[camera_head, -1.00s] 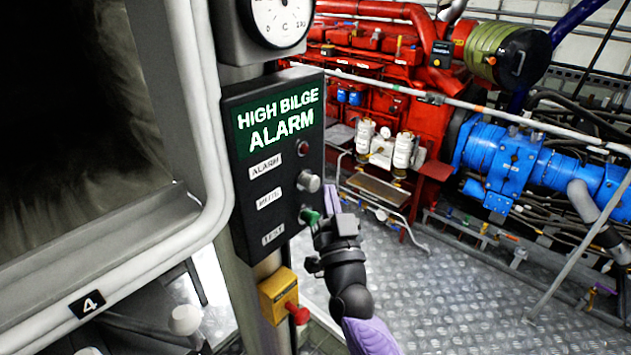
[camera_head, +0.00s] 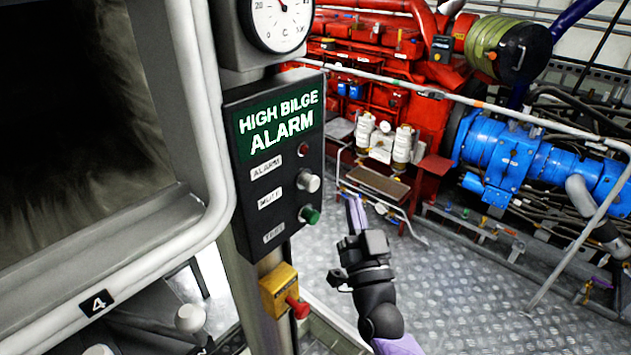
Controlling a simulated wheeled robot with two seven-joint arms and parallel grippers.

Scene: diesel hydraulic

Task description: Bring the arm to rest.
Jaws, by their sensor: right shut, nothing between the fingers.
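My right gripper (camera_head: 354,218) is in front of the checkered metal floor in the head camera view, to the right of the black alarm panel (camera_head: 240,190). Its lilac fingers are together with nothing between them, and they point up and away. The gripper is apart from the panel. My right arm comes in from the bottom edge. The panel carries a lit "HIGH BILGE ALARM" sign (camera_head: 277,122), a red lamp (camera_head: 304,149), a silver button (camera_head: 307,181) and a green button (camera_head: 309,215). My left gripper is not in view.
A yellow box with a red knob (camera_head: 279,289) is on the post below the panel. A large framed window (camera_head: 212,150) fills the left. Red engine parts (camera_head: 420,110), a blue machine (camera_head: 520,160) and a white rail (camera_head: 480,105) stand behind. The floor (camera_head: 450,285) at right is open.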

